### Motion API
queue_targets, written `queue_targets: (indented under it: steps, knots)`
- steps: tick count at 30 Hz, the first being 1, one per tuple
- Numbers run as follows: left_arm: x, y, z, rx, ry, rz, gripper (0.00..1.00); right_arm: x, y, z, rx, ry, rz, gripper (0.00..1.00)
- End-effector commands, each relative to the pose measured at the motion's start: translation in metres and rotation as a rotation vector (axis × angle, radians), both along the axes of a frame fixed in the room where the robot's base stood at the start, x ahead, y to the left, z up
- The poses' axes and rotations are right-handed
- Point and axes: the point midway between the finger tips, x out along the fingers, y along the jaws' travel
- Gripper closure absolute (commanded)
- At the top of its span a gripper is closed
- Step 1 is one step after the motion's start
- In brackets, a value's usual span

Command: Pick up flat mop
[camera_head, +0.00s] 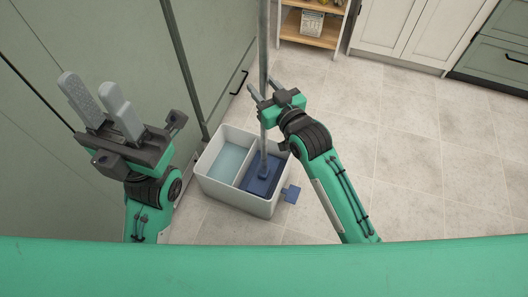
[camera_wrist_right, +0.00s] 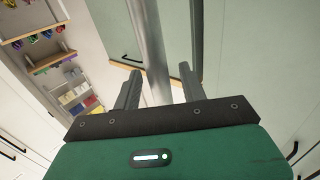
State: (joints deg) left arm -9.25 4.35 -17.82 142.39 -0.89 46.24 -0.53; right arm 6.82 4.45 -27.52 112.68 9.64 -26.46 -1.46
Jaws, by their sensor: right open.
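The flat mop has a grey pole (camera_head: 264,40) standing nearly upright and a dark blue base (camera_head: 263,182) in the right compartment of the white bucket (camera_head: 228,198). My right gripper (camera_head: 264,92) is open at the pole, above the bucket. In the right wrist view the pole (camera_wrist_right: 152,50) appears between the two spread fingers (camera_wrist_right: 158,82), with gaps on both sides. My left gripper (camera_head: 90,84) is raised at the left, away from the mop, its fingers apart and empty.
The bucket's left compartment holds pale blue water (camera_head: 226,158). A blue tab (camera_head: 291,194) sticks out at its right side. A green cabinet wall (camera_head: 130,35) is close on the left. A wooden shelf (camera_head: 310,38) stands behind. Tiled floor (camera_head: 430,160) on the right is clear.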

Motion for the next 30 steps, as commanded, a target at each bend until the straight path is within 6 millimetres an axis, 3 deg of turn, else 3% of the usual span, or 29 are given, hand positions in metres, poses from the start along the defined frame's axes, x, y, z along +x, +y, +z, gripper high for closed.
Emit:
queue_targets:
  steps: [6,13,23,30]
  knots:
    - [0.001,0.000,0.000,0.000,0.001,-0.001,0.64,0.000,0.000,0.000,-0.001,0.000,0.000,0.58]
    - [0.002,-0.001,-0.003,0.003,0.011,-0.002,0.64,0.000,0.000,0.000,-0.001,0.000,0.000,1.00]
    - [0.002,-0.001,-0.002,0.006,0.013,-0.002,0.64,0.000,0.000,0.004,0.001,-0.003,0.000,1.00]
    - [0.003,-0.002,0.005,0.007,0.016,-0.002,0.64,0.001,0.000,0.029,0.001,-0.005,0.000,1.00]
